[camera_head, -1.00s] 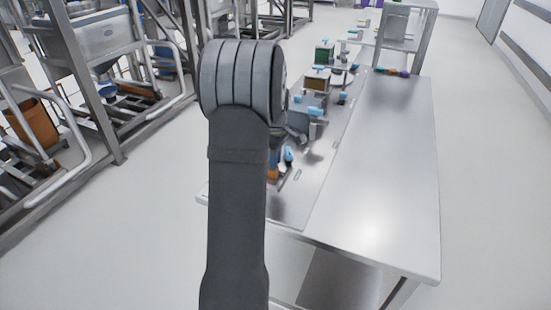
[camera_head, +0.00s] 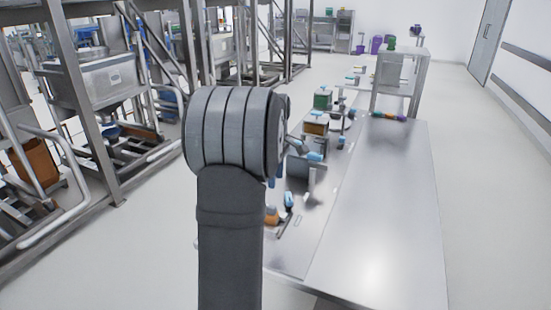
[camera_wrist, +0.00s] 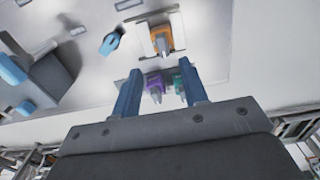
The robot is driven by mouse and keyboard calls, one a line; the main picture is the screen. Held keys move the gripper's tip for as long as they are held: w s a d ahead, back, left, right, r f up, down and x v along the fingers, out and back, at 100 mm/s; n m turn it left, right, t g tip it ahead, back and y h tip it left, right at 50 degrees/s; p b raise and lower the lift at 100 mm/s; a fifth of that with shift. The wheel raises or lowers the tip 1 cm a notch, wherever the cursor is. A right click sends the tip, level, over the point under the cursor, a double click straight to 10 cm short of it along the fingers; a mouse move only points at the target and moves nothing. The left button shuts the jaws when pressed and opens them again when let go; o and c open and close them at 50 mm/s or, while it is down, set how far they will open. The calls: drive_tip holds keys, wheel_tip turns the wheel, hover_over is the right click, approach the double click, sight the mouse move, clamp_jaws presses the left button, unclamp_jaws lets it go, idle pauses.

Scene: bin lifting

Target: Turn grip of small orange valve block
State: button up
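The small orange valve block (camera_wrist: 161,38) shows in the wrist view on a pale plate, with a grey grip at its middle. It lies beyond the fingertips and apart from them. In the head view an orange piece (camera_head: 271,215), likely the same block, is partly hidden by my arm. My gripper (camera_wrist: 160,82) has two blue fingers spread wide with nothing held. A purple part (camera_wrist: 155,84) and a teal part (camera_wrist: 179,81) show in the gap between the fingers, farther off. In the head view my gripper is mostly hidden behind my arm.
A blue-handled part (camera_wrist: 111,39) lies left of the block. A grey block with blue parts (camera_wrist: 48,80) stands farther left. Boxes, one brown (camera_head: 316,124) and one green (camera_head: 322,98), stand farther along the bench.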

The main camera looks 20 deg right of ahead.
wheel_tip(320, 180, up, 6)
idle(0.6)
wheel_tip(320, 180, down, 17)
drive_tip(key=shift+f, duration=0.15)
idle(0.5)
